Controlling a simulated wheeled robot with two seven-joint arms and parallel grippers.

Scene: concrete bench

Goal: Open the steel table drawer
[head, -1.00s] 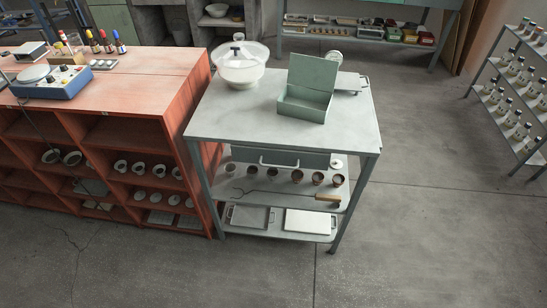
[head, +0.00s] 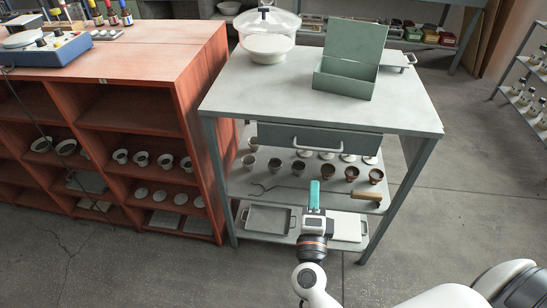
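The steel table (head: 250,95) stands in the middle of the head view. Its grey-green drawer (head: 280,134) sits under the front edge of the tabletop and looks closed. A pale bar handle (head: 322,148) runs across the drawer front. My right gripper (head: 314,190), with a teal tip, is in front of the table, below the drawer handle and apart from it in the picture. I see it from behind, so its finger opening is hidden. It overlaps the lower shelves in the picture. My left gripper is not in view.
An open green box (head: 343,82) and a glass-lidded bowl (head: 268,45) stand on the tabletop. Cups, a long wooden-handled tool (head: 366,195) and trays (head: 268,220) fill the shelves below. A red shelf unit (head: 150,60) stands close on the left. Floor is clear to the right.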

